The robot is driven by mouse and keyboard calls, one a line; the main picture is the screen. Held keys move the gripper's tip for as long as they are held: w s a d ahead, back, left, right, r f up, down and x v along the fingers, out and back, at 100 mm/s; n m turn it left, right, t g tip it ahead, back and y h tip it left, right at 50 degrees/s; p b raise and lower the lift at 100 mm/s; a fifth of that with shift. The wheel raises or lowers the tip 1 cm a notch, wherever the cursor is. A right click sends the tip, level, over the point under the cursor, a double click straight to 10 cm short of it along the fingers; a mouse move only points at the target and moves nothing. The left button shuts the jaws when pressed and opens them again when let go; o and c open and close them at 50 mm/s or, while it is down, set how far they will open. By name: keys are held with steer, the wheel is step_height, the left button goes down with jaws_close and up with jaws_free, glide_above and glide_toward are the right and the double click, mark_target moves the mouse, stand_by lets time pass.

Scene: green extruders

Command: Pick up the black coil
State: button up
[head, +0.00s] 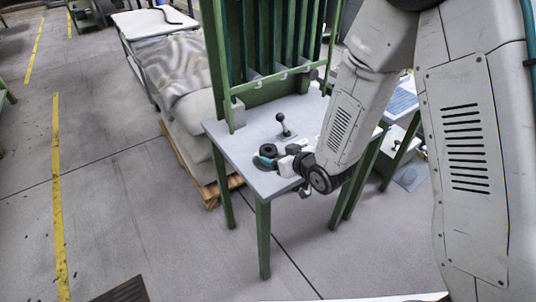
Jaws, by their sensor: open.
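A small black ring-shaped thing, which looks like the black coil (267,150), lies on the grey top of a green-legged table (222,131), near its front left part. My gripper (270,162) is low over the table just in front of the coil, reaching in from the right. Its dark fingers with a teal patch are open. The fingers and the coil overlap in this view, so I cannot tell whether they touch. The lower front of the coil is partly hidden by the gripper.
A black ball-topped lever (283,126) stands on the table behind the coil. A tall green rack (265,90) rises from the table's back. Stacked sacks on a pallet (207,180) stand to the left. The floor at left is open.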

mark_target(273, 153)
steer(key=x, duration=0.6)
steer(key=shift+a+f, duration=0.2)
steer(key=shift+a, duration=0.05)
steer(key=c, duration=1.1)
